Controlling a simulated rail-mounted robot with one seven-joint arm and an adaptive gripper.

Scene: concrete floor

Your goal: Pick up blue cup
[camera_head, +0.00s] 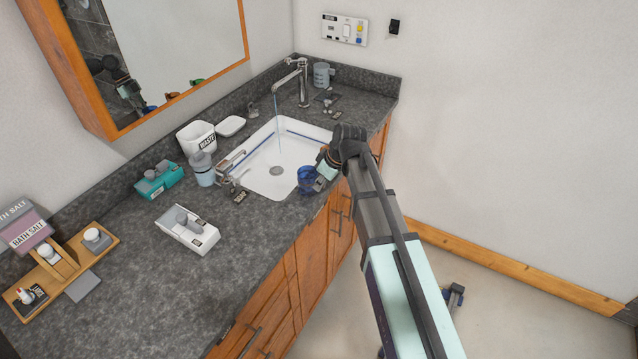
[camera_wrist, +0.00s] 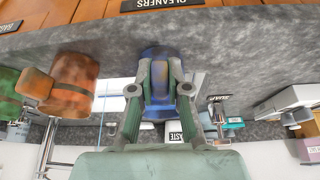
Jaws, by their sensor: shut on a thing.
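The blue cup (camera_head: 307,180) is at the front edge of the sink in the head view. In the wrist view the cup (camera_wrist: 157,57) is between my two fingers, and my gripper (camera_wrist: 159,80) is shut on it. My gripper (camera_head: 321,171) reaches it from the right in the head view, with part of it hidden by my own arm. I cannot tell whether the cup touches the surface below it.
An orange mug (camera_wrist: 75,85) and a green one (camera_wrist: 8,92) stand beside the cup in the wrist view. The white sink (camera_head: 262,185) has a running faucet (camera_head: 303,85). A soap bottle (camera_head: 202,170) and a white box (camera_head: 187,230) stand left of it.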

